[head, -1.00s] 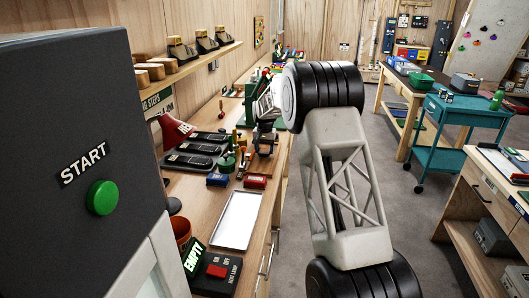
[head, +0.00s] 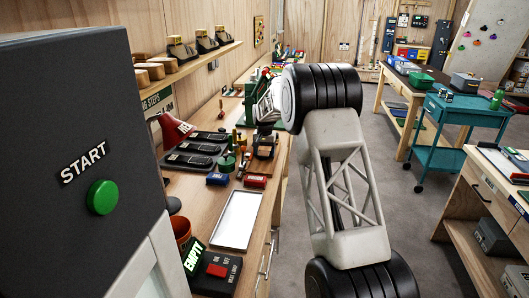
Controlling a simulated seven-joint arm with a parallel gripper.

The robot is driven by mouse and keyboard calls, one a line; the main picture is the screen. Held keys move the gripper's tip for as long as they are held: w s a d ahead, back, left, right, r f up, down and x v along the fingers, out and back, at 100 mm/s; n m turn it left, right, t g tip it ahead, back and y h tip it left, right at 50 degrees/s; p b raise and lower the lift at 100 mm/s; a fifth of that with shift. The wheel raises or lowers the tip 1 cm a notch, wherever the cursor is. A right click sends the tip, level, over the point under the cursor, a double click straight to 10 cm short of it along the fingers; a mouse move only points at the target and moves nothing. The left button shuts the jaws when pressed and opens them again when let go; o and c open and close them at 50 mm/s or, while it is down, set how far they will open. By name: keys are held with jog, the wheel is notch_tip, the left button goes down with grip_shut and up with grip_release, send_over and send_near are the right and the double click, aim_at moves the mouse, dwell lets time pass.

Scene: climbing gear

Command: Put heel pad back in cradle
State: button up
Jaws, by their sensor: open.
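My gripper (head: 264,151) is small and far off in the head view, low over the right part of the long wooden bench, beyond the metal tray. My arm's wrist and elbow partly cover the space behind it. Several black cradle-like holders (head: 189,161) with dark pads lie in a row on the bench, left of my gripper. I cannot tell which piece is the heel pad, nor whether anything dark beneath my gripper is it or its cradle. The jaws are too small to show in detail, and I see nothing clearly held.
A green-based device (head: 227,162), a blue block (head: 217,179) and a red block (head: 255,181) stand near my gripper. A bare metal tray (head: 237,219) lies nearer. A dark cabinet with a green START button (head: 102,197) fills the left.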

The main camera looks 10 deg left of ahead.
aim_at(265, 153)
notch_tip(265, 153, up, 12)
jog(key=shift+r, duration=0.15)
dwell(0.7)
dwell(0.5)
jog(key=shift+d+r, duration=0.1)
jog(key=s+d+r, duration=1.3)
jog(key=d, duration=0.1)
jog(key=s+d+r+t, duration=0.1)
jog(key=s+d+r, duration=0.2)
jog(key=s+d, duration=0.45)
jog(key=s+d+r, duration=0.4)
jog(key=s, duration=0.7)
jog(key=s+d+f+t, duration=0.1)
jog(key=s+d, duration=0.3)
jog(key=s, duration=0.6)
jog(key=s+d+f, duration=0.1)
jog(key=s+d, duration=0.4)
jog(key=s, duration=0.5)
jog(key=s+d+f, duration=0.2)
jog(key=s+f, duration=0.2)
jog(key=s, duration=0.6)
jog(key=s+d+f, duration=0.2)
jog(key=s+f, duration=0.2)
jog(key=s, duration=0.7)
jog(key=shift+d+f+t, duration=0.25)
jog(key=shift+t, duration=0.05)
